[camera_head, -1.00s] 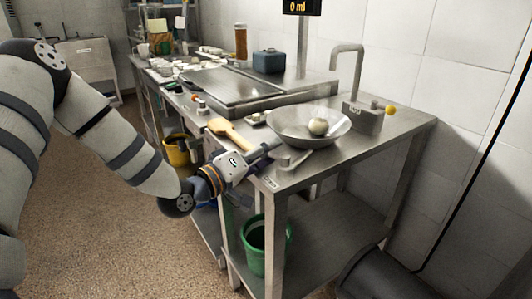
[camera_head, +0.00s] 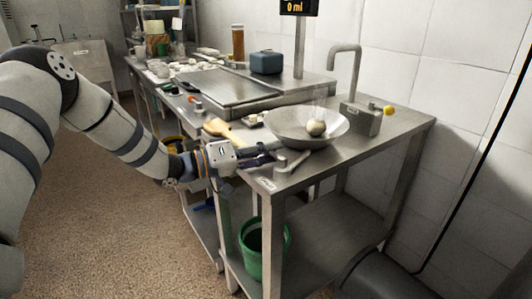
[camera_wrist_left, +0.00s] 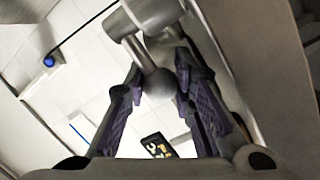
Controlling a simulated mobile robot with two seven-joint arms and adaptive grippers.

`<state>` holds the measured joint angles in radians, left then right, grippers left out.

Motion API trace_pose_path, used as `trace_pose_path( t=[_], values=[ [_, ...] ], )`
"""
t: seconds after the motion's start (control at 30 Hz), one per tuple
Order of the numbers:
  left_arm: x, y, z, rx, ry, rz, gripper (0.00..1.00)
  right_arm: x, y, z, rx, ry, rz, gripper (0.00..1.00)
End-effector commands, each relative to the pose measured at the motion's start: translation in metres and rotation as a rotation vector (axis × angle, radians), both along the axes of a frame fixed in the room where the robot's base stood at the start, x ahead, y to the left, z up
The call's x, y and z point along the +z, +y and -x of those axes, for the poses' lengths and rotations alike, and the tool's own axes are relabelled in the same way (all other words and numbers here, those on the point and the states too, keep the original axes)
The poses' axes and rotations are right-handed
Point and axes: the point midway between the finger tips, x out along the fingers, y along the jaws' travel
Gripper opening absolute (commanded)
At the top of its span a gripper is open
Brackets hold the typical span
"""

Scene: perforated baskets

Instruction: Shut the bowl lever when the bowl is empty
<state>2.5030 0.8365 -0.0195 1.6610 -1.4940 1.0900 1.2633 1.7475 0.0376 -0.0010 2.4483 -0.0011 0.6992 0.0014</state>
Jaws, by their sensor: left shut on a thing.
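The metal bowl (camera_head: 290,134) sits on the right part of the steel bench. A pale round ball (camera_head: 316,128) lies in it, with faint thin streaks above. The grey bowl lever (camera_head: 291,163) is at the bowl's front, near the bench edge. My left gripper (camera_head: 272,152) reaches in from the left, beside the bowl's front, and is shut on the lever. In the left wrist view the grey lever (camera_wrist_left: 150,58) shows between the purple-padded fingers (camera_wrist_left: 158,95). Whether there is liquid in the bowl cannot be told. My right gripper is not in view.
A display (camera_head: 298,8) above reads 0 ml. A wooden board (camera_head: 222,130) and a steel tray (camera_head: 215,86) lie to the left. A green bucket (camera_head: 264,250) stands below on the lower shelf.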

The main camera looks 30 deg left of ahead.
Motion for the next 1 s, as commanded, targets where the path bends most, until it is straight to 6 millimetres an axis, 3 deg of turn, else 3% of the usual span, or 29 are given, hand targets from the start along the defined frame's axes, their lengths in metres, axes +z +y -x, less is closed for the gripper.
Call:
trace_pose_path(
  t=[0.03, 0.2, 0.23, 0.3, 0.73, 1.0],
  values=[
    [0.008, -0.003, -0.001, -0.009, -0.017, 0.003, 0.0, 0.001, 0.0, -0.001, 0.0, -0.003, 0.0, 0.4],
    [0.009, -0.004, -0.001, -0.01, -0.019, 0.003, 0.0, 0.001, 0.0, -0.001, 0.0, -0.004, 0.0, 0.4],
    [0.009, -0.004, 0.0, -0.01, -0.019, 0.003, 0.27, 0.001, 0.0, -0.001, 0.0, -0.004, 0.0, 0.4],
    [0.008, -0.004, 0.0, -0.008, -0.018, 0.003, 0.4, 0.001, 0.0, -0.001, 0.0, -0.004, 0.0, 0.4],
    [0.004, 0.002, 0.004, -0.002, -0.008, 0.001, 0.4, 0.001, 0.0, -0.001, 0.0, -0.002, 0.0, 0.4],
    [0.004, 0.04, 0.059, -0.001, -0.01, 0.002, 0.4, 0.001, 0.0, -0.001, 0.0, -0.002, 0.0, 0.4]
  ],
)
